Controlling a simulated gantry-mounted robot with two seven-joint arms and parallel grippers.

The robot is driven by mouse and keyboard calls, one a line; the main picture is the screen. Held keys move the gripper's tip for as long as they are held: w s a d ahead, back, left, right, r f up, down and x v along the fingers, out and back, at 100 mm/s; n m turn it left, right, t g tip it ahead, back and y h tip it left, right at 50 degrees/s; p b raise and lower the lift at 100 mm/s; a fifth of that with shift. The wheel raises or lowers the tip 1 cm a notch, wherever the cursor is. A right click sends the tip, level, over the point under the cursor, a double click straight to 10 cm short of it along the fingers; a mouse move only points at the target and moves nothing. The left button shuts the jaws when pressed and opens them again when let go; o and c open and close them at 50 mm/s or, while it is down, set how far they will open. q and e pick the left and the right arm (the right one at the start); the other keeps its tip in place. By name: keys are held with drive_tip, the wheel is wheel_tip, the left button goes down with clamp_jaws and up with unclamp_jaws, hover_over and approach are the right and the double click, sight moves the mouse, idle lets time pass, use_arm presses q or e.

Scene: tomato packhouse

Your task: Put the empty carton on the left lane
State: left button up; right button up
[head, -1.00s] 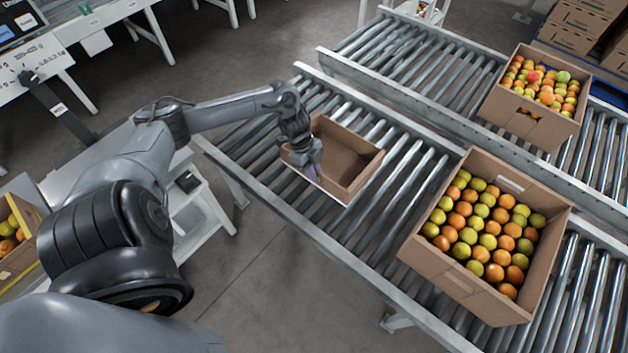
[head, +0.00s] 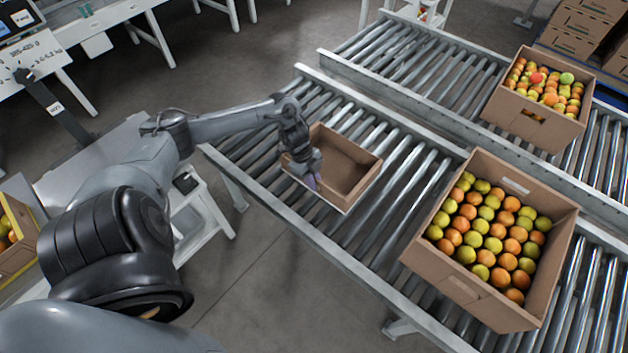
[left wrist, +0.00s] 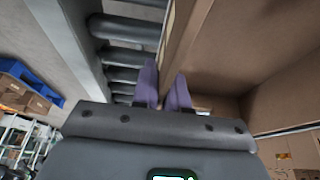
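The empty carton (head: 348,165) is an open brown box over the rollers of the near lane (head: 400,205), toward its far left end. It looks level; I cannot tell whether its base touches the rollers. My left gripper (head: 314,183) is at the carton's near-left wall. In the left wrist view the purple fingers (left wrist: 163,88) lie on either side of that wall (left wrist: 178,45), closed on it. The carton's brown inside (left wrist: 235,50) fills the right of that view. My right gripper is not in view.
A carton full of orange and yellow-green fruit (head: 425,250) stands farther right on the same lane. Another filled carton (head: 515,117) stands on the far lane (head: 420,62). Bare rollers lie between the empty carton and the near filled one. A metal rail (head: 325,248) edges the lane.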

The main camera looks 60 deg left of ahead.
use_arm(q)
drive_tip(key=o, duration=0.4)
drive_tip(key=shift+c, duration=0.2)
drive_tip(key=p+v, duration=0.5)
drive_tip(key=v, duration=0.7)
drive_tip(key=shift+r, duration=0.15)
drive_tip(key=shift+s, duration=0.1)
